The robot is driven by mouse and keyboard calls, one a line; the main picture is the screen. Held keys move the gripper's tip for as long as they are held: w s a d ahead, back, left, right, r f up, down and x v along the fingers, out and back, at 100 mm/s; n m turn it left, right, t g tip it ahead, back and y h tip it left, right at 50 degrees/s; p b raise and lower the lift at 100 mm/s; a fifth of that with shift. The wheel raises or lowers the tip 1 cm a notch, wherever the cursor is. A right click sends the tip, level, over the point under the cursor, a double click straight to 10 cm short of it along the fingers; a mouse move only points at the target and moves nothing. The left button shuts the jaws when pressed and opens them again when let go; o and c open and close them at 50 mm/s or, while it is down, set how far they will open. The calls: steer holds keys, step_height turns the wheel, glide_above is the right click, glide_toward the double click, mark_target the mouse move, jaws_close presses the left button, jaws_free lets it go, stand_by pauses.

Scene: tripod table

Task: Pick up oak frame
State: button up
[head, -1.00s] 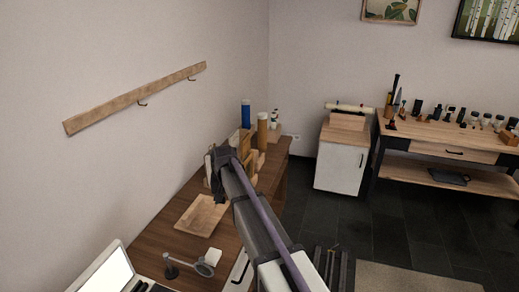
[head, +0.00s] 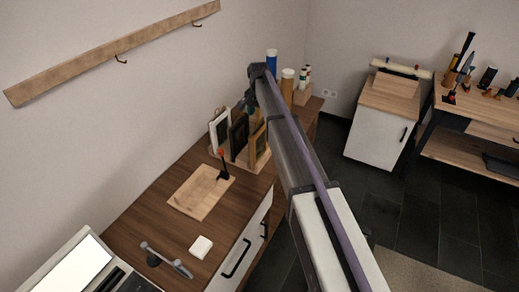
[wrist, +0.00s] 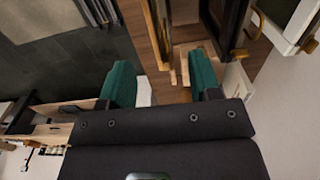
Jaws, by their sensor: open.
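The oak frame (head: 257,145) stands upright at the right end of a wooden rack (head: 240,164) on the brown desk. A black frame (head: 238,136) and a white frame (head: 217,131) stand left of it. My gripper (head: 250,102) is above the rack in the head view, partly hidden by my arm. In the wrist view my gripper (wrist: 162,80) has two green fingers, open with nothing between them. A light wooden frame edge, likely the oak frame (wrist: 157,32), shows just beyond the gap. The black frame (wrist: 228,22) and white frame (wrist: 288,18) show to the right.
Blue and tan bottles (head: 287,82) stand behind the rack. A wooden board (head: 201,192) with a dark red-tipped tool (head: 223,166) lies in front. A laptop (head: 75,270), lamp-like stand (head: 165,260) and white block (head: 201,247) are nearer. A hook rail (head: 115,50) hangs on the wall.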

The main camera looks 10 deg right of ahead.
mark_target(259, 128)
step_height(259, 128, down, 8)
steer(key=b, duration=0.6)
steer(key=shift+w+d+f+b, duration=0.1)
steer(key=shift+f+b, duration=0.1)
steer(key=shift+b, duration=0.2)
steer(key=shift+r, duration=0.2)
jaws_close()
